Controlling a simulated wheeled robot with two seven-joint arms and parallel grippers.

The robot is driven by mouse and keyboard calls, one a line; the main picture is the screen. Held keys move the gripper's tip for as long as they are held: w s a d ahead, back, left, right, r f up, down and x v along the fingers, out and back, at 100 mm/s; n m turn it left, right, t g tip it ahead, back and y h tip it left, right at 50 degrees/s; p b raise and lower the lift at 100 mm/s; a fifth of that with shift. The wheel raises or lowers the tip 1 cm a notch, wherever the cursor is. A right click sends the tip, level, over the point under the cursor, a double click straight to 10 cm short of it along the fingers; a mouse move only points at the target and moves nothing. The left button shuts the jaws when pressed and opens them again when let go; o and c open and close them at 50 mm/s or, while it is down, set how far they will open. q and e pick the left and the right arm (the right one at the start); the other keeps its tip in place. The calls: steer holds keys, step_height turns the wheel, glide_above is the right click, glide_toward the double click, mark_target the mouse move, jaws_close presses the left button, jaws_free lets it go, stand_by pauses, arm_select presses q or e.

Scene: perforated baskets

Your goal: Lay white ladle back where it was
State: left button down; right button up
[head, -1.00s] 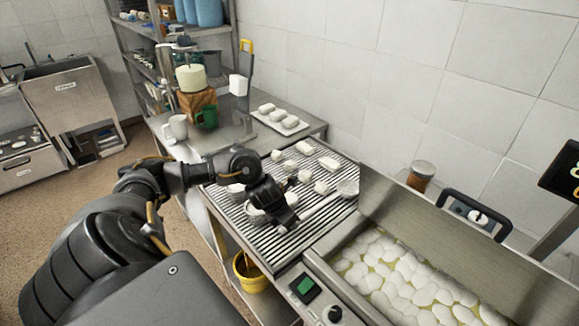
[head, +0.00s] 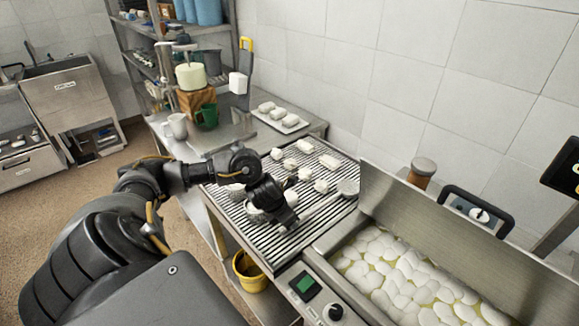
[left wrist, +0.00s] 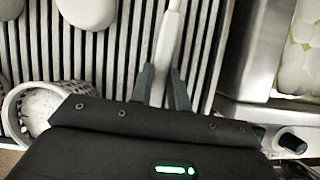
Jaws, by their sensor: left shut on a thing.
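The white ladle (head: 322,205) lies along the slatted rack, its round head (head: 348,187) toward the fryer side and its handle toward my left gripper (head: 287,226). In the left wrist view the ladle handle (left wrist: 168,45) runs up between the two dark fingers of my left gripper (left wrist: 162,88), which is shut on it. The ladle looks at or just above the slats; I cannot tell whether it touches them. Its handle end is hidden by the gripper body. My right gripper is out of view.
The slatted rack (head: 252,238) carries several white pieces. A perforated basket (left wrist: 38,108) stands beside my left gripper. The fryer (head: 345,230) with white pieces in yellow liquid is to the right.

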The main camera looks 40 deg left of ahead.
arm_select(q)
steer(key=shift+f, duration=0.1)
steer(key=c, duration=1.3)
jaws_free()
steer(key=shift+o, duration=0.2)
steer(key=v, duration=1)
steer(key=shift+s+r, duration=0.2)
steer(key=shift+r, duration=0.2)
steer(key=shift+s, duration=0.1)
